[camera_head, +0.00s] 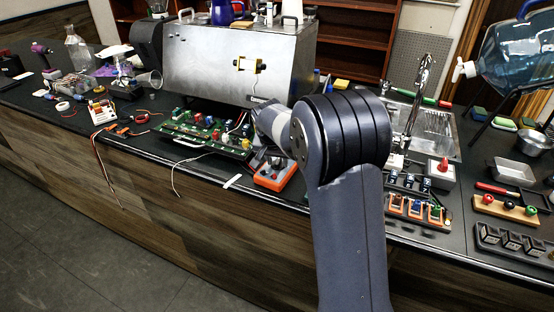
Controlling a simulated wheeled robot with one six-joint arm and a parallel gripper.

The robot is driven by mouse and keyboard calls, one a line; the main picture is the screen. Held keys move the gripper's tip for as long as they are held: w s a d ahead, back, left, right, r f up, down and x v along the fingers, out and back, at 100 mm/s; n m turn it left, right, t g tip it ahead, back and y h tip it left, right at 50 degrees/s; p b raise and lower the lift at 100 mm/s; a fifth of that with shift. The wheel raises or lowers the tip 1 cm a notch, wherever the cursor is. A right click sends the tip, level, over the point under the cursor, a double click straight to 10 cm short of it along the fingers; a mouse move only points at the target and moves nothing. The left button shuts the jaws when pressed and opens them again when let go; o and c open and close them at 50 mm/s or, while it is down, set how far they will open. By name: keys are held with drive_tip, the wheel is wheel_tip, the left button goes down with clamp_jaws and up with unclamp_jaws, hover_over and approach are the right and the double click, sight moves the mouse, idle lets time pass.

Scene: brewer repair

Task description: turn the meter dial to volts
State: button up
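An orange-edged meter (273,178) lies on the dark counter near its front edge, just left of my arm. Its face is dark, with small details too small to read, so the dial's setting cannot be told. My arm reaches over the counter from the front, and its pale wrist is just above and behind the meter. My gripper (267,160) seems to point down at the meter's far part, mostly hidden by my arm and wrist. I cannot tell whether its fingers touch the dial, or whether they are open or shut.
A green circuit board (207,136) with loose wires lies close left of the meter. A large metal brewer box (212,65) stands behind. Right of my arm are terminal blocks (416,209), a sink (440,122) with a faucet, and a water jug (515,55).

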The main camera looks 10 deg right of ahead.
drive_tip(key=b+v, duration=0.1)
drive_tip(key=v, duration=0.9)
drive_tip(key=shift+r, duration=0.4)
drive_tip(key=shift+f, duration=0.1)
drive_tip(key=p+x, duration=0.1)
drive_tip(key=x, duration=0.9)
drive_tip(key=shift+f, duration=0.45)
drive_tip(key=shift+r+n+p, duration=0.2)
drive_tip(key=shift+n+p, duration=0.1)
drive_tip(key=shift+d+n+y, duration=0.15)
drive_tip(key=shift+n+y, duration=0.15)
drive_tip(key=shift+n, duration=0.1)
drive_tip(key=shift+f, duration=0.15)
